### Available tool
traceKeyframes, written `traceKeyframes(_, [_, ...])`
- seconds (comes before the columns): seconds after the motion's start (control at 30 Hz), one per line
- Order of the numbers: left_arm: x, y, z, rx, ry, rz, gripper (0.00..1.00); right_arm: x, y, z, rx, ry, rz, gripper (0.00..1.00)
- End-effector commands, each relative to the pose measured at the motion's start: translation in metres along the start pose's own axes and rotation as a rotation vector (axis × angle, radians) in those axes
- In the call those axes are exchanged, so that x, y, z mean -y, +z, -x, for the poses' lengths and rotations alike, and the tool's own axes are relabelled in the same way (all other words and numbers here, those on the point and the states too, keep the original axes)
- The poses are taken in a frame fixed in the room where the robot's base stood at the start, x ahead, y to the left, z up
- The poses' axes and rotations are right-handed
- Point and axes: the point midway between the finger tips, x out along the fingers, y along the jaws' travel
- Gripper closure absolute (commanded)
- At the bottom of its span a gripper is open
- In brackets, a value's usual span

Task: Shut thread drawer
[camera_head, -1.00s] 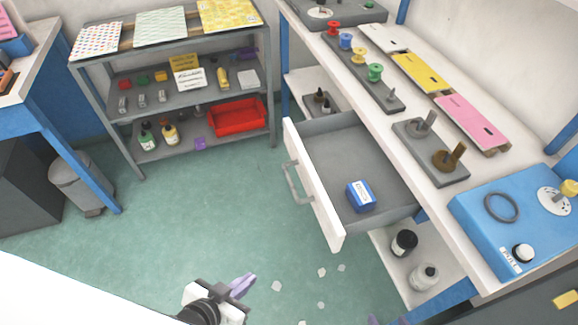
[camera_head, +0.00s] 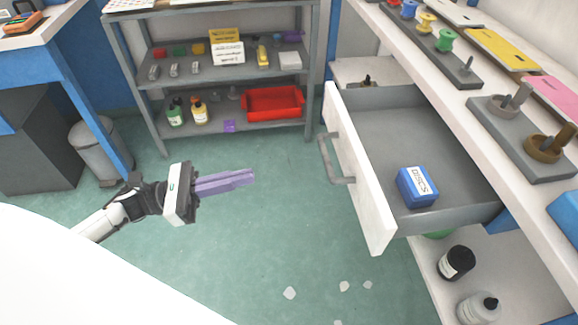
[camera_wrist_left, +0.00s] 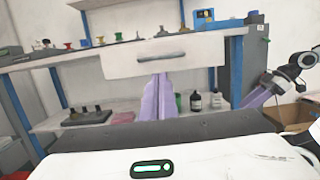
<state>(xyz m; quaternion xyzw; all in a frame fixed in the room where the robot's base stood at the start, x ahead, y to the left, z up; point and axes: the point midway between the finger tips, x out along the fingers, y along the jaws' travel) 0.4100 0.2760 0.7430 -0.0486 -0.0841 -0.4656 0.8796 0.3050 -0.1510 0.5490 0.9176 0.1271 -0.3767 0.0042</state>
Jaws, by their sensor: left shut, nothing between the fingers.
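The thread drawer (camera_head: 358,165) stands pulled out from under the workbench, with its white front and grey handle (camera_head: 335,160) facing left. A blue box (camera_head: 416,187) with a white label lies inside it. My left gripper (camera_head: 250,176) is shut and empty, with its purple fingers pointing right toward the drawer front, apart from it across open floor. In the left wrist view the drawer front (camera_wrist_left: 205,57) is ahead, above the purple fingertips (camera_wrist_left: 161,78). My right gripper is not in the head view; a purple-fingered gripper (camera_wrist_left: 258,97) shows at the right of the left wrist view.
The bench top (camera_head: 440,95) carries spools and colored panels. Bottles (camera_head: 457,262) stand on the shelf below the drawer. A grey shelf rack (camera_head: 222,87) with a red tray (camera_head: 274,102) stands behind. Floor left of the drawer is clear except white scraps (camera_head: 290,292).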

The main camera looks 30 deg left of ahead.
Motion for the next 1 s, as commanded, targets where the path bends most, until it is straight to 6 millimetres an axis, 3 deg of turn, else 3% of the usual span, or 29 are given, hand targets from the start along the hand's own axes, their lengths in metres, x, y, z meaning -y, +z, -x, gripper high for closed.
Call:
traceKeyframes(0.17, [0.001,0.004,-0.022,0.005,-0.009,-0.014,1.00,0.000,-0.003,0.003,0.000,0.000,0.002,0.52])
traceKeyframes(0.6, [0.001,0.004,-0.112,0.005,-0.005,-0.009,1.00,0.000,-0.011,0.009,-0.003,0.004,0.006,0.52])
traceKeyframes(0.8, [0.001,0.003,-0.133,0.004,-0.004,-0.008,1.00,-0.001,-0.013,0.010,-0.003,0.005,0.006,0.52])
traceKeyframes(1.0, [0.001,0.002,-0.138,0.002,-0.003,-0.007,1.00,0.000,-0.013,0.009,-0.004,0.005,0.003,0.52])
